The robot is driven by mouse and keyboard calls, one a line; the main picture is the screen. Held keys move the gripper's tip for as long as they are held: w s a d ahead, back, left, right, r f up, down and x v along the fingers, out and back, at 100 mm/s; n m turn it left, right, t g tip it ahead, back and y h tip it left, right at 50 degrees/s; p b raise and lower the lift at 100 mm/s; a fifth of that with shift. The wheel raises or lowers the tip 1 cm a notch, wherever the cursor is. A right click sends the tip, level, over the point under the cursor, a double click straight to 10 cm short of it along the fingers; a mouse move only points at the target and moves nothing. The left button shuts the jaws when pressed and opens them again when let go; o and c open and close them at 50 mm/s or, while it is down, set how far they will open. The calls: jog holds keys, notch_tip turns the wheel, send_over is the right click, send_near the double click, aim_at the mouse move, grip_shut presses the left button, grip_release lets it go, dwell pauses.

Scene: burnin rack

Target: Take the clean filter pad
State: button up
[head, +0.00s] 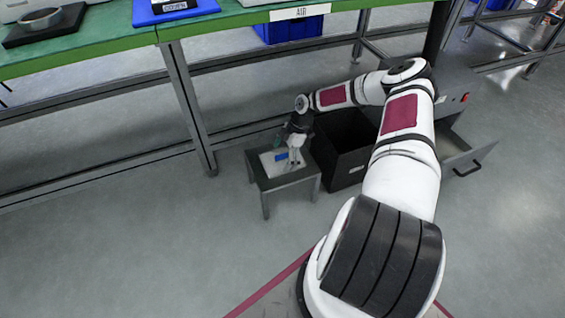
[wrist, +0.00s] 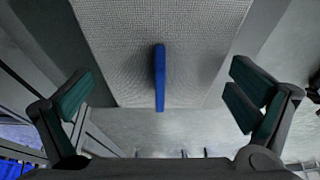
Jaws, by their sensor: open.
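The filter pad (wrist: 205,50) is a pale grey, finely woven sheet with an upright blue strip (wrist: 159,75) in its middle. In the head view the pad (head: 270,168) lies on a small grey stool (head: 290,180), with the blue strip (head: 281,156) showing on top. My gripper (wrist: 160,92) is open, with one green-padded finger on each side of the blue strip and clear of it. In the head view my gripper (head: 296,143) hangs over the stool and hides part of the pad.
An open dark bin (head: 345,160) stands right beside the stool. A grey cabinet with an open drawer (head: 468,160) is farther right. A green workbench (head: 130,38) with metal legs runs behind. The floor in front and left of the stool is clear.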

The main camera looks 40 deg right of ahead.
jog(key=c, duration=0.9)
